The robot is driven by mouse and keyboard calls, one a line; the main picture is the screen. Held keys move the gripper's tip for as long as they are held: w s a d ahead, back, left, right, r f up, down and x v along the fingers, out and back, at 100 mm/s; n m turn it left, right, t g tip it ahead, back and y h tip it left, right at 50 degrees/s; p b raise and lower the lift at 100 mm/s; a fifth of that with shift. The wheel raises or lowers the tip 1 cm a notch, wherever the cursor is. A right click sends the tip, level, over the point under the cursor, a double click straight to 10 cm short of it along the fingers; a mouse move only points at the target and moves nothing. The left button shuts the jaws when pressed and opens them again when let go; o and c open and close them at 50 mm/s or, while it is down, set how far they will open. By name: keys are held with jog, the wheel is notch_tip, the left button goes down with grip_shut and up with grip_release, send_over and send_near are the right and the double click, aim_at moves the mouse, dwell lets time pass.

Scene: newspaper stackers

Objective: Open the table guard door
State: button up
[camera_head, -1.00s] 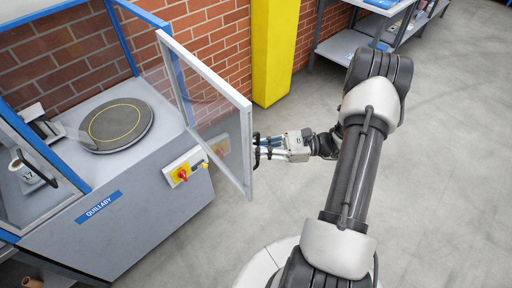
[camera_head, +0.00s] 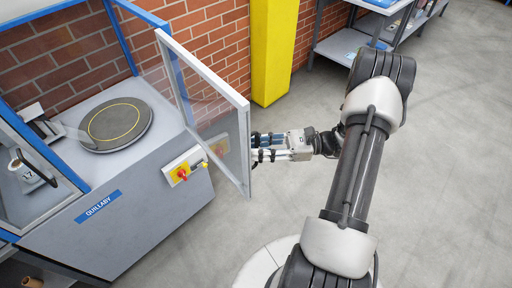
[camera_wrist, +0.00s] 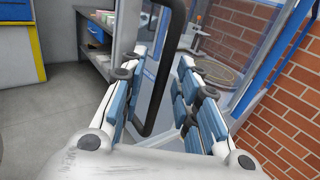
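The table guard door (camera_head: 246,150) is a clear panel in a grey frame. It stands swung outward from the blue-framed guard (camera_head: 125,40), at an angle to the table front. My gripper (camera_head: 257,148) is at the door's free edge, on its right side. In the wrist view, the black door handle (camera_wrist: 168,70) runs between the spread fingers of my gripper (camera_wrist: 163,62). The fingers are open, with gaps visible beside the handle; I cannot tell whether any finger touches it. In the head view, the handle is hardly visible behind the fingers.
Inside the guard is a round dark turntable (camera_head: 116,124) with a yellow ring. A control box (camera_head: 185,166) with a red knob is on the table front. A yellow pillar (camera_head: 274,50) and grey shelving (camera_head: 345,48) stand behind. Floor to the right is clear.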

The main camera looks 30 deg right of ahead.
jog(key=v, duration=1.1)
jog(key=shift+s, duration=0.15)
